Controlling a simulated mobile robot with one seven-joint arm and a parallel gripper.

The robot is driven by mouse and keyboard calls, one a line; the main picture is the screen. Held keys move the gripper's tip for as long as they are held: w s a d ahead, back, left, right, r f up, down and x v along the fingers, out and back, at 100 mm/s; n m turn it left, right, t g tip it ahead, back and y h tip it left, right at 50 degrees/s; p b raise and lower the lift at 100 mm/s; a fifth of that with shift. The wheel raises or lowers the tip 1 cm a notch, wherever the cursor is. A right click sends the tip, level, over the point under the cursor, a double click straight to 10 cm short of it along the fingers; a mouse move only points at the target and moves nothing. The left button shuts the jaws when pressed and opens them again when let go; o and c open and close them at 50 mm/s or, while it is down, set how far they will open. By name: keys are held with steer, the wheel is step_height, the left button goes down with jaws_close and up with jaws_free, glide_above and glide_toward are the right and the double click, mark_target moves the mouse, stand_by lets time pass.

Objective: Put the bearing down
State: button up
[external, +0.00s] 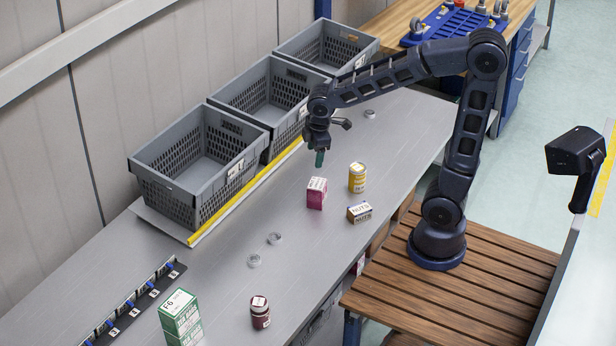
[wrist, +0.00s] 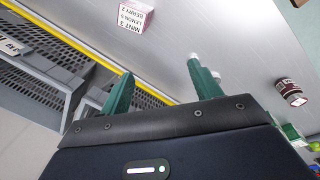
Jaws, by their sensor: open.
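My gripper (external: 319,160) hangs over the grey table with its green fingers pointing down. In the wrist view my gripper (wrist: 161,70) is open, with nothing between its two fingers. Several metal bearings are small grey rings lying flat on the table. One bearing (external: 370,114) lies behind and right of my gripper. Two others, a bearing (external: 275,238) and a bearing (external: 253,260), lie close together, apart, at the front left. In the wrist view pale ring shapes show at the right fingertip, partly hidden by it.
Three grey crates (external: 185,195) stand along the back behind a yellow strip (external: 245,190). A magenta box (external: 316,193), a yellow can (external: 357,177) and a nuts box (external: 359,213) stand near my gripper. A green box (external: 180,315) and dark jar (external: 260,312) are in front.

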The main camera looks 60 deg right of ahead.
steer(key=s+d+r+m+t, duration=0.1)
steer(key=s+d+r+m, duration=0.2)
steer(key=s+d+m, duration=0.2)
steer(key=s+d+r+m+t+y, duration=0.1)
steer(key=s+d+r+m, duration=0.2)
steer(key=s+d, duration=0.3)
steer(key=s+m, duration=0.1)
steer(key=s, duration=0.4)
steer(key=shift+d+r+m+t, duration=0.15)
steer(key=shift+d+m+t, duration=0.1)
steer(key=shift+m+t, duration=0.15)
steer(key=shift+o, duration=0.5)
stand_by(0.8)
